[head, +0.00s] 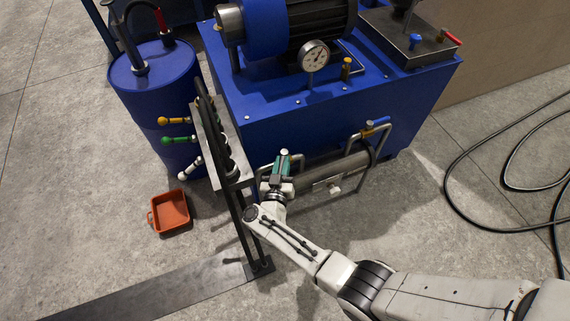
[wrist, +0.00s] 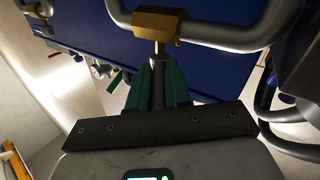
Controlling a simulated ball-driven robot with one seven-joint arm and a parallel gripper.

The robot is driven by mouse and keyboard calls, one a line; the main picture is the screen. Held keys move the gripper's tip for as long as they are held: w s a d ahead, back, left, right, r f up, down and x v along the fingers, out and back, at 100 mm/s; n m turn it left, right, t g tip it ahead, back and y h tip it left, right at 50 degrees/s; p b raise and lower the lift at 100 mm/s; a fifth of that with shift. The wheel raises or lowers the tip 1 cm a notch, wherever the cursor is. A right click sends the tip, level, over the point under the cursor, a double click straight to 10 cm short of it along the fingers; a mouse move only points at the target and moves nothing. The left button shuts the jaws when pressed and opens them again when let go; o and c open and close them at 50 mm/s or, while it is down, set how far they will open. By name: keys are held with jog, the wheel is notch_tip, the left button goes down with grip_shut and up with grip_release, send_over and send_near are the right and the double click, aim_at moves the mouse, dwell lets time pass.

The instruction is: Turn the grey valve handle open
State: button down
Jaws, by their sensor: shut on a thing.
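My gripper (head: 281,168) has green fingers and is at the pipe frame on the front of the blue machine. In the wrist view the green fingers (wrist: 158,86) are shut on the dark grey valve handle (wrist: 158,62), one on each side of it. The handle runs from the brass valve body (wrist: 157,24) toward my gripper. It looks square to the grey pipe (wrist: 225,36) there. In the head view the fingers mostly hide the handle. A second valve with a blue handle (head: 378,121) is at the right end of the frame.
A dark rack (head: 233,165) with yellow, green and white levers stands close left of my arm. A blue drum (head: 155,80) is behind it. An orange tray (head: 170,212) lies on the floor. Black hoses (head: 450,190) lie at right. The floor in front is mostly clear.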

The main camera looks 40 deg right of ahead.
jog(key=shift+w+a+m+g+h+b, duration=0.2)
jog(key=shift+m+g+h+b, duration=0.3)
jog(key=shift+m+g+h, duration=0.25)
jog(key=shift+w+a+m+g+h+b, duration=0.2)
jog(key=shift+m+g+h+b, duration=0.3)
jog(key=shift+g, duration=0.35)
jog(key=c, duration=1.1)
grip_release()
jog(key=p+v, duration=0.1)
jog(key=v, duration=0.9)
jog(key=shift+s+a, duration=0.15)
jog(key=shift+a, duration=0.15)
